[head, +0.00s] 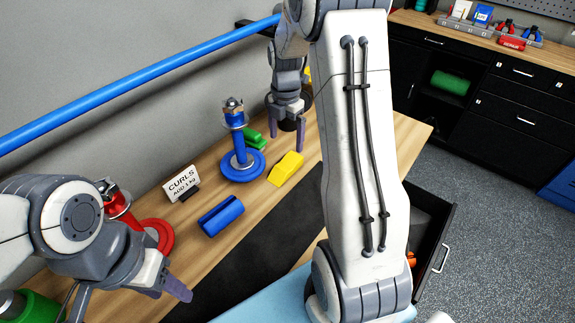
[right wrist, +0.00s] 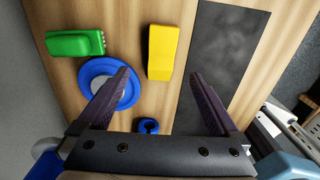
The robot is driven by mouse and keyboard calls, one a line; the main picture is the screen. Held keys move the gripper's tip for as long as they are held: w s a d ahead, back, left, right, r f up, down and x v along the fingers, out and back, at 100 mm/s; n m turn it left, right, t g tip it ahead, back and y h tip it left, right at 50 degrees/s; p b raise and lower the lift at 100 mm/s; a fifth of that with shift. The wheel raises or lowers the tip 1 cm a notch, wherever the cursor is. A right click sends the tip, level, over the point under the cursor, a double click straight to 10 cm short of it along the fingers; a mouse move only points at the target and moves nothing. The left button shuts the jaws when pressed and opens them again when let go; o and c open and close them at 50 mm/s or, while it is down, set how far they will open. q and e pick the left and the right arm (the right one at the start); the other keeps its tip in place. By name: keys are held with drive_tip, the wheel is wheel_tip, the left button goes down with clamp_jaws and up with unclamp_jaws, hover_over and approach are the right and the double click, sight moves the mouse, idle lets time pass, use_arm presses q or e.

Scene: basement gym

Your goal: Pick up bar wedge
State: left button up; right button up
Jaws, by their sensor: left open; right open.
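A yellow wedge-shaped block (head: 286,168), which looks like the bar wedge, lies on the wooden bench. It also shows in the right wrist view (right wrist: 161,52), ahead of my right gripper (right wrist: 158,76) and roughly between its fingertips in the picture. My right gripper, also in the head view (head: 287,128), is open and empty, pointing down above the bench behind the block.
A blue stand (head: 242,164), a green piece (head: 254,138) and a grooved blue piece (head: 221,215) are near the block. A "CURLS" sign (head: 181,183) and a red stand (head: 155,236) are further left. A dark mat (head: 250,246) covers the front. A blue bar (head: 150,75) crosses above.

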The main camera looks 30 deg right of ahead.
hover_over(288, 163)
drive_tip(key=f, duration=0.4)
drive_tip(key=shift+w+a+f, duration=0.1)
drive_tip(key=shift+w+a, duration=0.05)
drive_tip(key=shift+a, duration=0.05)
wheel_tip(288, 163, down, 4)
drive_tip(key=shift+d+f+p, duration=0.15)
drive_tip(key=shift+p, duration=0.75)
drive_tip(key=shift+f, duration=0.45)
clamp_jaws()
